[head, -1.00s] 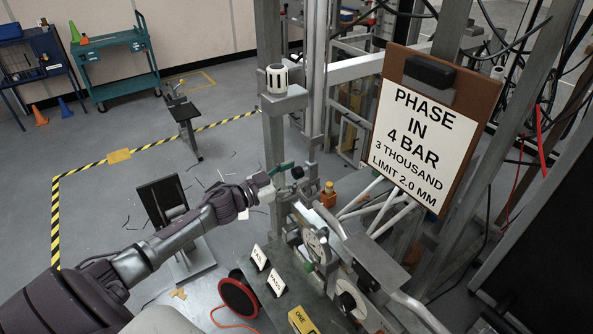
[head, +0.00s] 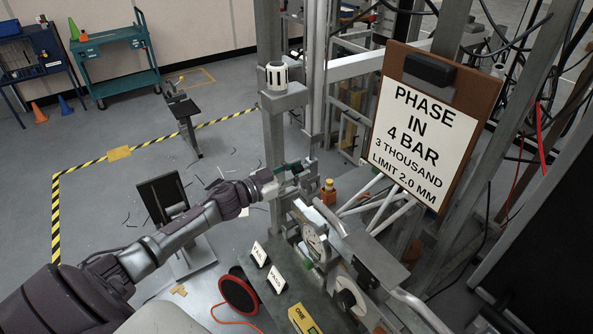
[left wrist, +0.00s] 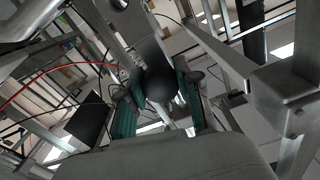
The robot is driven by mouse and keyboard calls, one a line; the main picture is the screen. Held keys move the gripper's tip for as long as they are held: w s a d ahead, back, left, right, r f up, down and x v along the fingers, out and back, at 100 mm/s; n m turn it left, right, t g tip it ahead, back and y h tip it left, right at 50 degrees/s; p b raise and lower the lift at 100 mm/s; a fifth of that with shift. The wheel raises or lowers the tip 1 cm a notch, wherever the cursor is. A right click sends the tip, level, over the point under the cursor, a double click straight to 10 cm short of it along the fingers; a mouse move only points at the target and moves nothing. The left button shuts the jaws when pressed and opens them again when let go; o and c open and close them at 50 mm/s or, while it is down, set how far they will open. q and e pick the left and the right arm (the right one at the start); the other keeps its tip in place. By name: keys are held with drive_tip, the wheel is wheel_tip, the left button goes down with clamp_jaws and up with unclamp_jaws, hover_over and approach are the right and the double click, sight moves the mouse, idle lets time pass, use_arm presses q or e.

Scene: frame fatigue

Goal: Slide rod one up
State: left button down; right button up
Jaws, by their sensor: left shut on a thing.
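My left gripper (head: 292,176) is at the metal frame, beside the grey upright post. In the left wrist view its teal-padded fingers (left wrist: 160,105) are shut on a round black knob (left wrist: 161,84), one finger on each side. A flat grey metal bar (left wrist: 138,35) runs away beyond the knob. In the head view the gripper hides the knob. I cannot tell for certain which part is rod one. A yellow block marked ONE (head: 303,320) lies on the bench below. My right gripper is not in view.
A dial gauge (head: 315,242) and a small orange bottle (head: 328,192) are close to the gripper. A clipboard sign (head: 425,130) reads PHASE IN 4 BAR, 3 THOUSAND, LIMIT 2.0 MM. PASS and FAIL cards (head: 268,267) stand on the bench. White struts (head: 375,205) are at the right.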

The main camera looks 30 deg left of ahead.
sight(296, 166)
use_arm(q)
drive_tip(key=shift+w+r+p, duration=0.1)
drive_tip(key=shift+r+p, duration=1.55)
drive_tip(key=shift+r, duration=0.3)
drive_tip(key=shift+f, duration=0.1)
drive_tip(key=c, duration=0.8)
unclamp_jaws()
drive_tip(key=shift+o, duration=0.2)
drive_tip(key=shift+s+f, duration=0.2)
drive_tip(key=v, duration=1.1)
drive_tip(key=shift+s+a, duration=0.2)
drive_tip(key=shift+s, duration=0.15)
